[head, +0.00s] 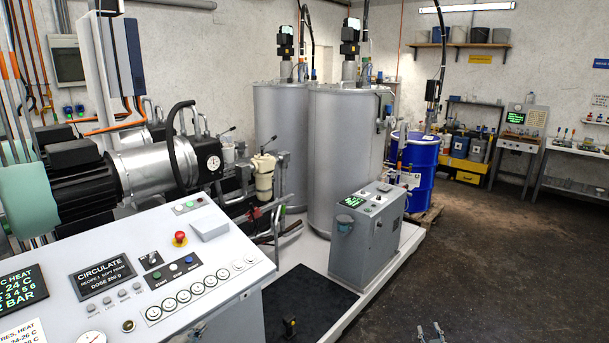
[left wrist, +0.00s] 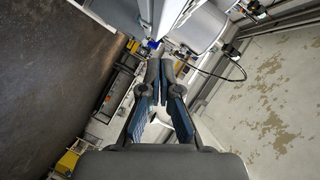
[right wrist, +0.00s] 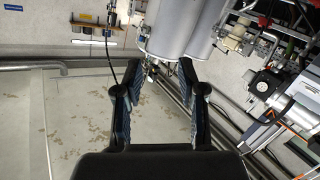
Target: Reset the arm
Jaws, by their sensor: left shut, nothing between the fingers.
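My left gripper (head: 289,325) shows small at the bottom edge of the head view, over the black mat. In the left wrist view its fingers (left wrist: 160,66) come together at the tips with nothing between them. My right gripper (head: 431,331) shows at the bottom edge of the head view, further right, in front of the dark floor. In the right wrist view its fingers (right wrist: 149,72) stand wide apart and empty. Neither gripper touches anything that I can see. Most of both arms is out of the head view.
A control console (head: 222,255) fills the lower left. A grey cabinet (head: 365,248) stands right of the black mat (head: 315,300). Two silver tanks (head: 338,150) and a blue drum (head: 418,178) stand behind. Shelves and a bench line the far wall. The floor (head: 500,260) at right is clear.

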